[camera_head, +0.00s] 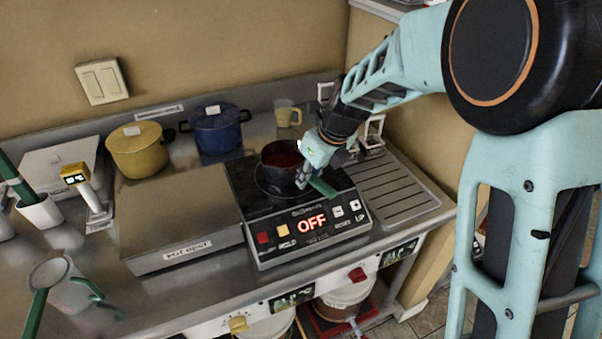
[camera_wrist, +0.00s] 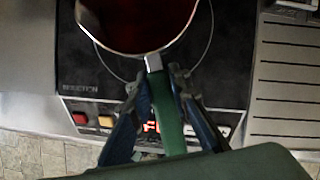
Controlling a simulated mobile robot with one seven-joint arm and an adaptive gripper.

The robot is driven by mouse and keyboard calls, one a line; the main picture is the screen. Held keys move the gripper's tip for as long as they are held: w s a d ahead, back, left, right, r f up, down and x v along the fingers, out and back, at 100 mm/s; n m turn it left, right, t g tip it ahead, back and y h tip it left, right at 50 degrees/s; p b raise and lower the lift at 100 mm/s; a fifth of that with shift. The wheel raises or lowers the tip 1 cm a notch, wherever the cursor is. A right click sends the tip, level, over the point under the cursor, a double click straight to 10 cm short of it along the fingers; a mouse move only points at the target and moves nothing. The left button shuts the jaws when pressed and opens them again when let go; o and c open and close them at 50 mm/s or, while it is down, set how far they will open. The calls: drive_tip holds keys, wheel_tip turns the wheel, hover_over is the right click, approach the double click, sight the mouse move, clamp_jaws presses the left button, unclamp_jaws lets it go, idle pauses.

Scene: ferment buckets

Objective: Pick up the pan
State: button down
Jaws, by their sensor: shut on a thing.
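A dark pan (camera_head: 281,161) with red contents sits over the black cooktop of the hot plate (camera_head: 262,205). In the wrist view the pan (camera_wrist: 140,50) fills the top middle, partly cut off by the frame edge. Its green handle (camera_head: 322,187) points toward the front. My gripper (camera_head: 305,177) comes from the upper right and is shut on the handle. In the wrist view the fingers of my gripper (camera_wrist: 165,105) lie on both sides of the green handle (camera_wrist: 167,118). I cannot tell whether the pan is clear of the cooktop.
The hot plate's panel reads OFF. A yellow pot (camera_head: 140,152), a blue pot (camera_head: 215,130) and a beige mug (camera_head: 287,113) stand behind. A ridged drainboard (camera_head: 395,190) lies to the right. A jug (camera_head: 62,285) stands front left.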

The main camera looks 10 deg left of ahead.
drive_tip(key=shift+w+r, duration=0.1)
drive_tip(key=shift+r, duration=0.1)
wheel_tip(320, 180, up, 3)
drive_tip(key=p, duration=0.3)
drive_tip(key=s+r+p, duration=0.6)
drive_tip(key=s+r, duration=0.3)
drive_tip(key=s, duration=0.4)
drive_tip(key=shift+s+a+r, duration=0.3)
drive_tip(key=shift+r, duration=0.05)
